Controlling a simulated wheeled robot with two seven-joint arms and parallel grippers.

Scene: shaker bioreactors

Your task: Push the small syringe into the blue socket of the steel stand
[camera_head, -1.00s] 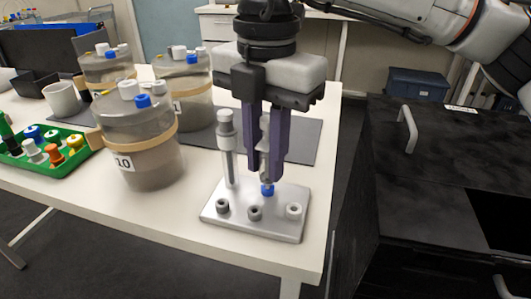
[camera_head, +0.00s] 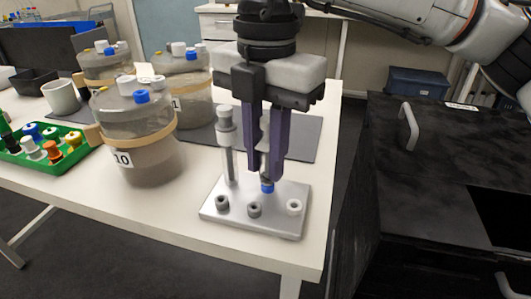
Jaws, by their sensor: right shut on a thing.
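The steel stand (camera_head: 248,223) is a flat metal plate near the table's front right corner. The blue socket (camera_head: 267,187) shows at the plate's back, just below my fingertips. My right gripper (camera_head: 266,172) points straight down over the socket and is shut on the small syringe (camera_head: 264,163). The syringe is mostly hidden between the purple fingers. Its lower end is at the socket; I cannot tell how deep it sits. A larger syringe (camera_head: 226,140) with a grey cap stands upright on the plate, left of the gripper. My left gripper is not in view.
A bioreactor jar labelled 10 (camera_head: 138,140) stands left of the stand, with more jars behind. A green tray (camera_head: 47,162) with coloured caps lies at the far left. A grey mat (camera_head: 307,137) lies behind the stand. A black cabinet (camera_head: 440,165) stands right.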

